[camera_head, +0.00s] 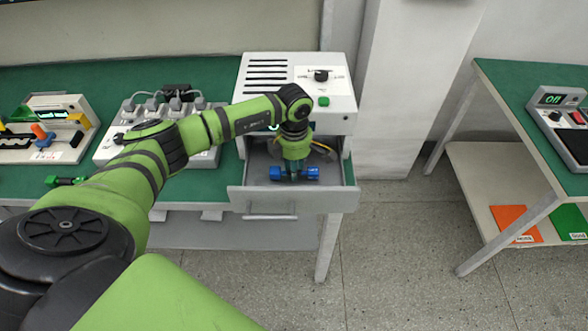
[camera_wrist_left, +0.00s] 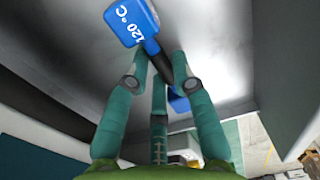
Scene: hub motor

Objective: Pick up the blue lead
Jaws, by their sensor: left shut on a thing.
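The blue lead (camera_head: 311,173) is in the open grey drawer (camera_head: 290,201) under the white box, with blue ends showing on both sides of my left gripper (camera_head: 293,174). In the left wrist view its large blue end (camera_wrist_left: 122,20) reads "120 °C", and a black shaft runs from it between my fingers. My left gripper points down into the drawer and is shut on the dark middle of the lead. Its second blue end is partly hidden behind a finger in the wrist view. Whether the lead touches the drawer floor is unclear. My right gripper is not in view.
The white box (camera_head: 334,101) with vents, a black knob and a green button stands directly behind the drawer. Several grey plugs sit on a panel (camera_head: 110,148) to the left. A small green-and-black piece (camera_head: 66,181) lies on the green bench. Floor at right is clear.

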